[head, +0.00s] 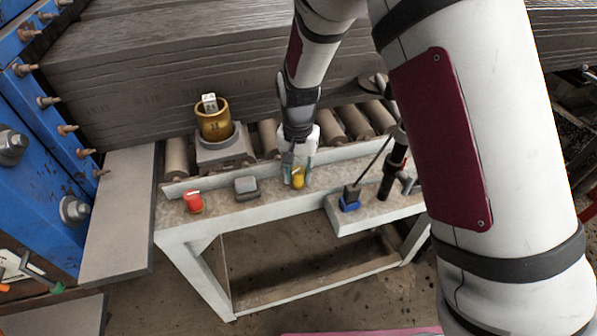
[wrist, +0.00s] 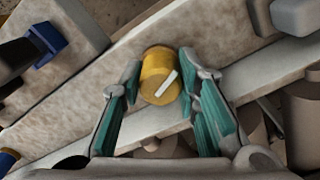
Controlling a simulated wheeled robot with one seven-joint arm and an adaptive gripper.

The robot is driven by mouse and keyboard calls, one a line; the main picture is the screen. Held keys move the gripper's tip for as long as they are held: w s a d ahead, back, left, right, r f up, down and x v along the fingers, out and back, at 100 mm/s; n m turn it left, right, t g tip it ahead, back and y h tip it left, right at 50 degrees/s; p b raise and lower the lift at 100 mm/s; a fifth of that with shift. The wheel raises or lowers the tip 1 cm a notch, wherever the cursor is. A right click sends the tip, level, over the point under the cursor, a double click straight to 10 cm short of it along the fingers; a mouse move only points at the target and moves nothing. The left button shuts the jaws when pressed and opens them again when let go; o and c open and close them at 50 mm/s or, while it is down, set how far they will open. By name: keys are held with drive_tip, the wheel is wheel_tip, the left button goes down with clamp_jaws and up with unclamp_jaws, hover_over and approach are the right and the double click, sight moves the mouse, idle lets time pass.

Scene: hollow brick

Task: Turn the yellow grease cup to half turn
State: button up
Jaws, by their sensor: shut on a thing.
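The yellow grease cup (head: 298,178) stands on the front ledge of the bench in the head view. In the wrist view the yellow grease cup (wrist: 157,68) shows its round top with a white pointer mark, which slants toward the upper right. My gripper (head: 297,172) reaches down over it from above. In the wrist view my gripper (wrist: 160,80) has its two teal-padded fingers on either side of the cup, shut on it. The left finger hides part of the cup in the head view.
A red cup with a white mark (head: 193,201) and a grey block (head: 246,187) stand left of the yellow cup. A blue-based part (head: 350,198) and a black upright handle (head: 394,165) stand to the right. A brass pot (head: 213,124) and rollers (head: 356,123) lie behind.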

drive_tip(key=shift+m+p, duration=0.6)
drive_tip(key=shift+m, duration=1.7)
drive_tip(key=o, duration=1.2)
drive_tip(key=shift+c, duration=0.2)
